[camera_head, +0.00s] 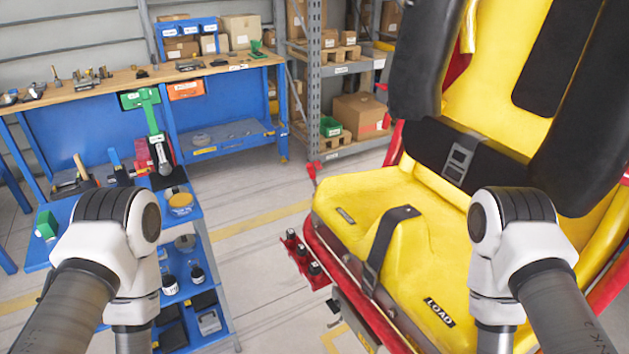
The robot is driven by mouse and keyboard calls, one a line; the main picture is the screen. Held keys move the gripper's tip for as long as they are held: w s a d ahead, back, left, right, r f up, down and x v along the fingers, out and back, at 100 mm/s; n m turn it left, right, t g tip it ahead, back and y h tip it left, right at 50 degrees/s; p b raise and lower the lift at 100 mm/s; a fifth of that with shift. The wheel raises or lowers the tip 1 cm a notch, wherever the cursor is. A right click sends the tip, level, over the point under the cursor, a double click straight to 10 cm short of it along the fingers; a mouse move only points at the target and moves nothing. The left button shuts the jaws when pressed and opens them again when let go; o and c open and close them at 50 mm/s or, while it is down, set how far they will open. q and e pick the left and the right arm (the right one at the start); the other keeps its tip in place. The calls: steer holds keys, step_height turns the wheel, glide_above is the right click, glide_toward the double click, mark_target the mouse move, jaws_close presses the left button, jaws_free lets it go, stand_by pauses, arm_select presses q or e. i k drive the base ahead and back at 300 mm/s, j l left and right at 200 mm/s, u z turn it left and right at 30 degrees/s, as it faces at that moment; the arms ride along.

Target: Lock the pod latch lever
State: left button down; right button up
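The pod is a yellow seat (350,205) in a red frame, filling the right side of the head view. It has black padded restraints (425,55), a dark belt with a buckle (458,162) and a strap (388,245) over the seat front. A small red part (312,172) stands at the seat's left edge; I cannot tell whether it is the latch lever. A red bracket with black knobs (303,256) sits low at the front left. Both my arms show in front, bent downward, and both grippers are below the picture edge.
A blue tool cart (215,305) with bottles and tools on its shelves stands at the left. Behind it are a blue workbench (100,84) and a grey rack (315,80) with boxes. The floor between cart and seat (268,272) is clear.

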mark_target(309, 166)
steer(key=j+z, duration=0.1)
steer(key=z, duration=0.3)
steer(key=i+j+z, duration=0.1)
steer(key=z, duration=0.3)
steer(key=j+z, duration=0.2)
steer(key=z, duration=0.2)
steer(key=j+z, duration=0.2)
steer(key=j, duration=0.45)
steer(key=j+z, duration=0.25)
steer(key=j, duration=0.4)
steer(key=k+j+z, duration=0.2)
steer(key=j, duration=0.45)
steer(key=i, duration=0.1)
